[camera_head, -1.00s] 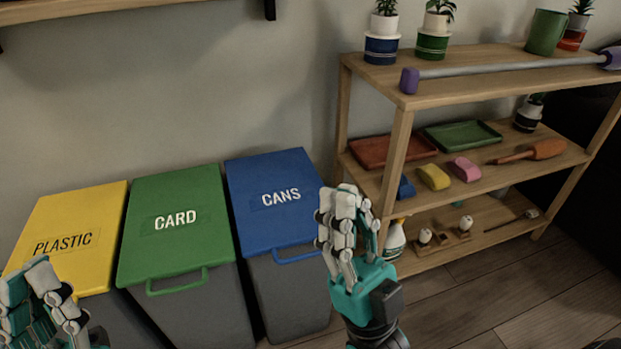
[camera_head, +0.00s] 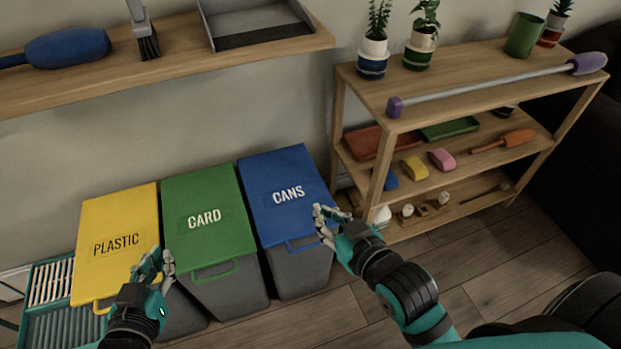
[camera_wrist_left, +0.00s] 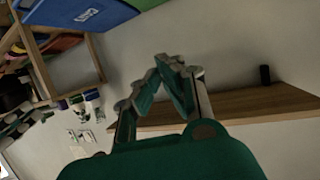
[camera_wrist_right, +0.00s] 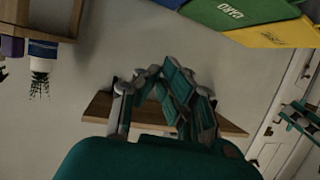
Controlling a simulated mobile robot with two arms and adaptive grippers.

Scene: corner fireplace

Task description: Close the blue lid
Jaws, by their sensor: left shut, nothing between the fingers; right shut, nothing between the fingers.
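The blue lid (camera_head: 287,195), marked CANS, lies down on its grey bin (camera_head: 300,272), with a blue handle at its front edge. My right gripper (camera_head: 322,213) is shut and empty, at the lid's front right corner in the head view; I cannot tell whether it touches. My left gripper (camera_head: 153,262) is shut and empty, in front of the yellow and green lids. The blue lid also shows upside down at the top of the left wrist view (camera_wrist_left: 70,14). The left fingertips (camera_wrist_left: 165,62) and right fingertips (camera_wrist_right: 163,70) meet in their wrist views.
The green CARD lid (camera_head: 207,214) and yellow PLASTIC lid (camera_head: 115,238) lie to the left. A wooden shelf unit (camera_head: 440,88) stands close on the right. A wall shelf (camera_head: 170,68) with a dustpan (camera_head: 255,22) hangs above. The floor (camera_head: 440,270) in front is open.

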